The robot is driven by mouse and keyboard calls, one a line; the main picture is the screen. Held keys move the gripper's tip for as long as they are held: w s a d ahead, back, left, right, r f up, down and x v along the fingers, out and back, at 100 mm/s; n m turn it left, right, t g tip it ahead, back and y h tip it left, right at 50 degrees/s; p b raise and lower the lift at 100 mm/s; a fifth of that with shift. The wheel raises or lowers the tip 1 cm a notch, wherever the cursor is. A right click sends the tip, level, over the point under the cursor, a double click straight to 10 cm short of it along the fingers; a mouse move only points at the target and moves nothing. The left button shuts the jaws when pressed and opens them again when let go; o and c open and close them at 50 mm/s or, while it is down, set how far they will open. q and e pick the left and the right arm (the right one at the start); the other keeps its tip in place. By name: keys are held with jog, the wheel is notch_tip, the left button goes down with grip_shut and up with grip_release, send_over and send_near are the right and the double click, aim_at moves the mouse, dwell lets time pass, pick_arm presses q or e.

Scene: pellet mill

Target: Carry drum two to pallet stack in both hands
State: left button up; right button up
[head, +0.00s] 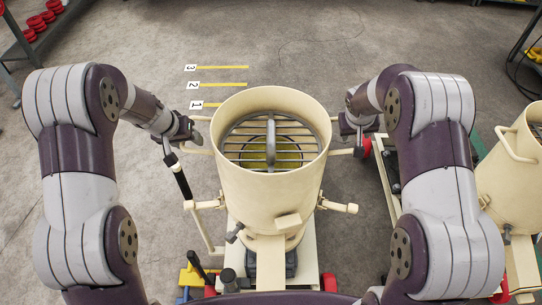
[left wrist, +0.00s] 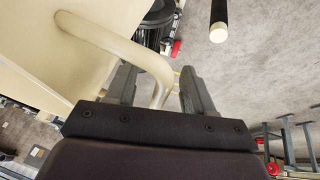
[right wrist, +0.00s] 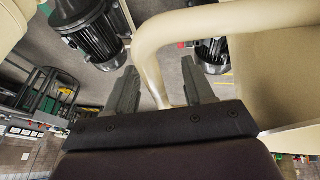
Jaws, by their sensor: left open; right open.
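A cream drum (head: 255,195) with a barred top grate stands upright right in front of me in the head view; no number shows on it. Its left side handle (left wrist: 135,45) shows in the left wrist view. My left gripper (head: 190,132) is open, with the handle tube passing between its fingers. Its right side handle (right wrist: 185,28) shows in the right wrist view. My right gripper (head: 358,138) is open, with that handle tube between its fingers. Whether the fingers touch the tubes I cannot tell. I cannot make out a pallet stack.
A second cream drum-like vessel (head: 515,180) with a handle stands at the right edge. Floor plates marked 1, 2 (head: 193,85) and 3 with yellow lines lie beyond the drum. A rack with red parts (head: 38,22) is at the far left. Open concrete floor lies ahead.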

pick_arm(q)
grip_shut()
pick_arm(e)
grip_shut()
dwell(1.0)
